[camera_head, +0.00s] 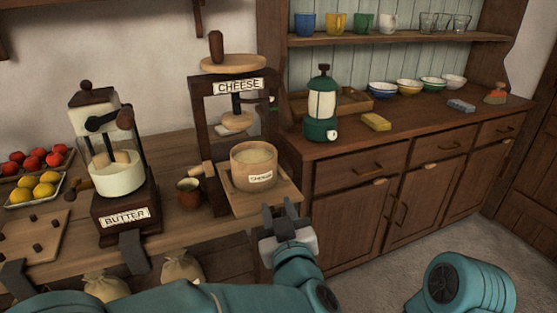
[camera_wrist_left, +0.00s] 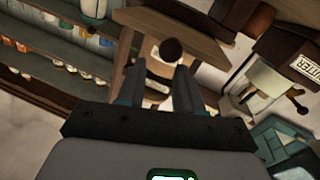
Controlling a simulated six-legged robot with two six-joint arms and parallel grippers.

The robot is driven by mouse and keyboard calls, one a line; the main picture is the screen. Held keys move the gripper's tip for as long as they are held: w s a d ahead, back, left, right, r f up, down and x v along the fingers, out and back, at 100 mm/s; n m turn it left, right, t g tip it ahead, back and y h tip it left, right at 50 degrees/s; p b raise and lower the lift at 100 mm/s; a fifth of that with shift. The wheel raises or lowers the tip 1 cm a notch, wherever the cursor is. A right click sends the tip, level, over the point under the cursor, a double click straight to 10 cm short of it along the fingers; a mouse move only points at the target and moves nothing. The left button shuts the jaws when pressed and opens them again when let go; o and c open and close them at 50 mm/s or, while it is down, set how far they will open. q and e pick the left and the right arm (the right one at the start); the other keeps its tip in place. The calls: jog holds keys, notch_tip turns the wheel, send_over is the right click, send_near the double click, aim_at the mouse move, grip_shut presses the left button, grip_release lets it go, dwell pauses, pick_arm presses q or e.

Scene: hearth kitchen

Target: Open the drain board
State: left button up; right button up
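The drain board (camera_head: 243,205) is a light wooden board jutting from the cheese press (camera_head: 204,140). A round wooden cheese tub (camera_head: 254,168) with a label stands on it. My left gripper (camera_head: 281,212) is at the board's front right corner, fingers apart. I cannot tell whether they touch the board. In the left wrist view, the fingers (camera_wrist_left: 158,88) show a gap with wood and a pale label beyond. A dark round knob (camera_wrist_left: 172,49) shows just past the tips. My right gripper is not seen.
The butter churn (camera_head: 120,175) and a small brown cup (camera_head: 189,190) stand left of the press. Fruit trays (camera_head: 35,190) are farther left. A cabinet (camera_head: 350,215) with a green lantern (camera_head: 322,105) on top stands at right. Floor is clear in front of it.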

pick_arm(q)
notch_tip(320, 180, up, 17)
jog(key=p, duration=0.4)
jog(key=shift+r, duration=0.15)
